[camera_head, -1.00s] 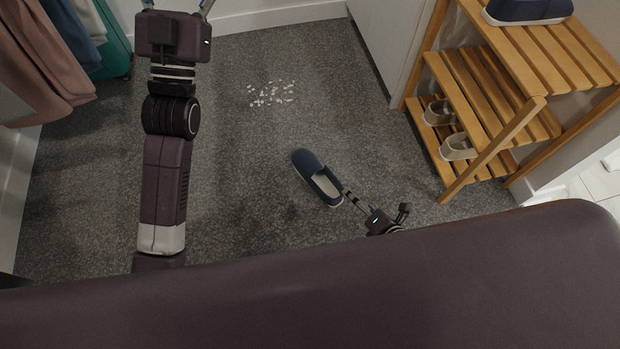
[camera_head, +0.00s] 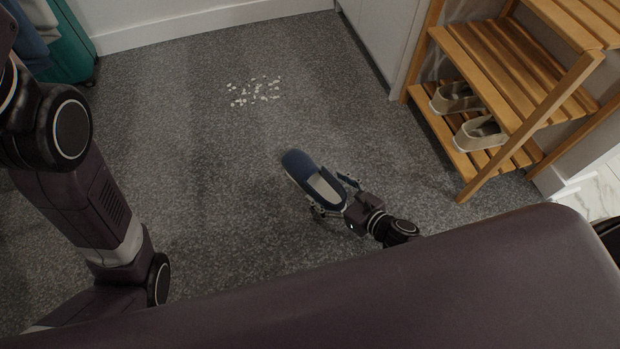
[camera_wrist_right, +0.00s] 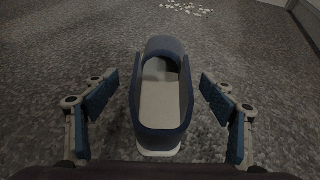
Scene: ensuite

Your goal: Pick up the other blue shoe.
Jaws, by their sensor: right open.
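A blue shoe (camera_head: 303,168) with a light insole lies on the grey carpet near the middle of the head view. My right gripper (camera_head: 334,196) is at the shoe's near end, with a finger on each side. In the right wrist view the shoe (camera_wrist_right: 161,125) points away from me, its heel nearest. The open fingers of my right gripper (camera_wrist_right: 160,102) stand left and right of it, with a gap on both sides. My left arm (camera_head: 80,190) shows at the left of the head view, but its gripper is out of view.
A wooden shoe rack (camera_head: 500,90) stands at the right, with a pair of beige shoes (camera_head: 480,134) on its bottom shelf. White bits (camera_head: 255,91) lie scattered on the carpet, also seen in the wrist view (camera_wrist_right: 186,8). A teal suitcase (camera_head: 66,50) stands at the far left.

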